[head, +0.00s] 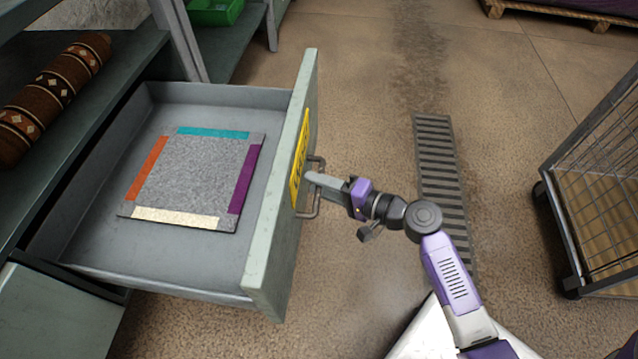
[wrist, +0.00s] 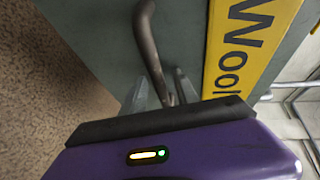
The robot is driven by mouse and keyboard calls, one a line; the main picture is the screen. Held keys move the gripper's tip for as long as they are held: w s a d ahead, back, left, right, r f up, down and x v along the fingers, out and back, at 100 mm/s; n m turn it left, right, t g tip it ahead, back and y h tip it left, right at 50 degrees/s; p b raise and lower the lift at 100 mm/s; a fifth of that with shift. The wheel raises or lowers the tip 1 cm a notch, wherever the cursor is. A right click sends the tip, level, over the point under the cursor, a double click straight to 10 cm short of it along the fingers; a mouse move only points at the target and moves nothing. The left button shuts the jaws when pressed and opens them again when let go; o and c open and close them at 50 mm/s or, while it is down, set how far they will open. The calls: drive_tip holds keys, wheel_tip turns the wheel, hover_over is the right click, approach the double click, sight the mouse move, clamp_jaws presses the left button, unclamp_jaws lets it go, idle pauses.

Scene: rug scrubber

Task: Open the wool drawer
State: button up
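The wool drawer (head: 278,225) is pulled far out of the grey cabinet, with its inside showing. A yellow label (head: 300,160) is on its front; in the wrist view the label (wrist: 248,40) reads "Wool". A bent metal handle (head: 316,205) sticks out from the front. My gripper (head: 314,178) is at the handle, its fingers pointing at the drawer front. In the wrist view my gripper (wrist: 165,88) has one finger on each side of the handle bar (wrist: 148,40) and looks shut on it. A grey square sample (head: 195,172) with coloured edge strips lies in the drawer.
A rolled patterned rug (head: 50,95) lies on the shelf at left. A green bin (head: 215,10) is at the top. A wire cart (head: 590,190) stands at right. A floor grate (head: 440,170) lies between cart and drawer, with clear floor around it.

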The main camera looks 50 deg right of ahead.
drive_tip(key=p+v, duration=0.2)
drive_tip(key=v, duration=0.5)
drive_tip(key=shift+s, duration=0.4)
drive_tip(key=shift+d, duration=0.1)
